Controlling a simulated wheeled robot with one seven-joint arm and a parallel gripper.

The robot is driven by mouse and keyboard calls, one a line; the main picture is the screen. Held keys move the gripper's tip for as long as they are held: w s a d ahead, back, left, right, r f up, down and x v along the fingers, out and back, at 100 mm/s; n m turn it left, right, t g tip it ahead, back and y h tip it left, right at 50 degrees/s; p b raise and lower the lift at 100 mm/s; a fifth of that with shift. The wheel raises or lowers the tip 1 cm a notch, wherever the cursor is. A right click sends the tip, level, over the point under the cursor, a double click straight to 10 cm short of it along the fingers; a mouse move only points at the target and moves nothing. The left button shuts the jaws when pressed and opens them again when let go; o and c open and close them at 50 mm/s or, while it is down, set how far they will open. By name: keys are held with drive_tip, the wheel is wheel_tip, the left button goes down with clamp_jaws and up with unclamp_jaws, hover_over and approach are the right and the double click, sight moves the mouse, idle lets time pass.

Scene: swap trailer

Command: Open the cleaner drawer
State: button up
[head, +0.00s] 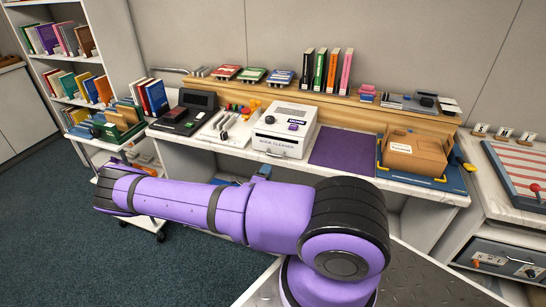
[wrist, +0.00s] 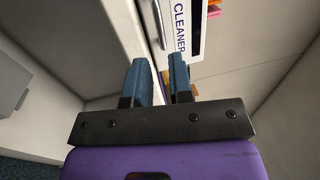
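The white book cleaner (head: 284,130) stands on the desk in the head view, with its label and a small handle (head: 275,153) on the front. In the wrist view its "CLEANER" label (wrist: 181,28) runs down the top, with a grey handle bar (wrist: 157,22) just left of it. My gripper (wrist: 163,72) has its two blue fingers apart with a clear, empty gap between them. The fingertips point toward the handle and appear short of it. The drawer looks shut. In the head view my arm hides most of the gripper.
A purple mat (head: 343,151) and a cardboard box (head: 413,153) lie to the cleaner's right. Tools on a white tray (head: 228,130) and a dark device (head: 190,112) are to its left. A book cart (head: 122,135) stands at the left. The carpet in front is clear.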

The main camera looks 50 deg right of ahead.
sight(274, 155)
drive_tip(key=x, duration=0.9)
clamp_jaws()
